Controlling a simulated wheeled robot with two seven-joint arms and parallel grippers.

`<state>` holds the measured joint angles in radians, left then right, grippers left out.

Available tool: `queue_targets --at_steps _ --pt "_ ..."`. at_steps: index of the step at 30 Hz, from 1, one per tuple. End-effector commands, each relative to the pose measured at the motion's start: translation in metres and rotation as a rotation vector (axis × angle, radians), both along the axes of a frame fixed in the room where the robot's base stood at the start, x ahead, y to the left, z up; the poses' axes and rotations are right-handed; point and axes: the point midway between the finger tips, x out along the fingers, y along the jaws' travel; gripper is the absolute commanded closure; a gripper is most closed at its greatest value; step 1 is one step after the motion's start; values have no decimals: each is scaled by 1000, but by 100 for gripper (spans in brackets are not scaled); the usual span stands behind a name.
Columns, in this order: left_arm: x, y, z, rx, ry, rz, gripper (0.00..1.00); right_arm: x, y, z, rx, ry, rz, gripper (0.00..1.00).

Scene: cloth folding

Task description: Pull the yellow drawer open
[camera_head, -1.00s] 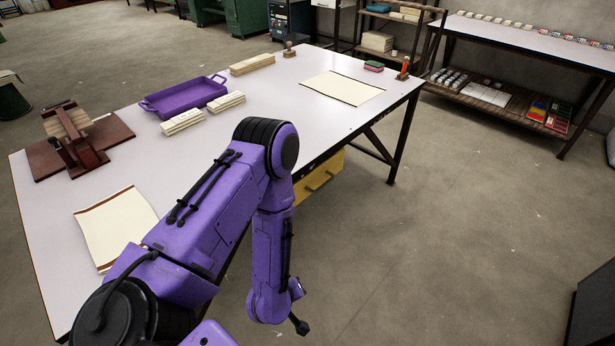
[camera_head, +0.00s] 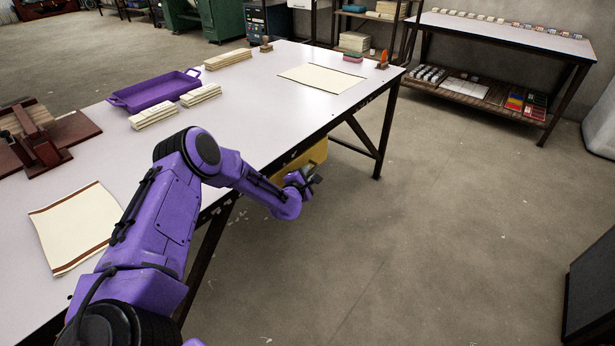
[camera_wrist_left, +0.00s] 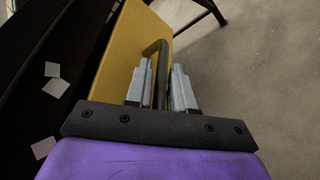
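The yellow drawer (camera_head: 290,170) hangs under the front edge of the white table, partly hidden by my left arm. In the left wrist view its yellow front (camera_wrist_left: 120,70) fills the upper middle, with a dark bar handle (camera_wrist_left: 156,52) standing out from it. My left gripper (camera_head: 313,180) is at the drawer front. In the left wrist view its two grey fingers (camera_wrist_left: 160,80) stand apart, one on each side of the handle. No firm contact with the bar shows. My right gripper is not in view.
The white table (camera_head: 240,110) carries a purple tray (camera_head: 155,92), cloth stacks, a flat cloth (camera_head: 78,226) and a dark red press (camera_head: 35,135). A table leg (camera_head: 385,130) stands right of the drawer. The floor (camera_head: 440,220) in front is clear.

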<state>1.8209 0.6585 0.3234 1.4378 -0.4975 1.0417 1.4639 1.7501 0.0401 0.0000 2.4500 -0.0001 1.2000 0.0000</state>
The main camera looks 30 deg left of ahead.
Motion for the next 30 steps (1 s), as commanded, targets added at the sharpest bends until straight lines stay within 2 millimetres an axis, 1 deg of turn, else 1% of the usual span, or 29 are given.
queue_targets --at_steps 7,8,9,16,19,23,26,30 --pt "1 0 -1 -1 2 -1 77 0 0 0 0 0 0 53" --pt "1 0 -1 0 1 -1 87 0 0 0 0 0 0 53" --pt "1 0 -1 0 1 -1 100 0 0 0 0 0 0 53" --pt "1 -1 -1 -1 2 -1 100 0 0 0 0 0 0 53" --pt "1 -6 -1 -2 1 -1 100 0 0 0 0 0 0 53" --pt "0 -21 -1 -2 2 -4 100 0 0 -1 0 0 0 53" --pt "-2 -39 -1 -3 2 -5 100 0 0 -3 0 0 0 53" --pt "-5 -74 -2 -3 3 -5 100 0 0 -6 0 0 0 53"
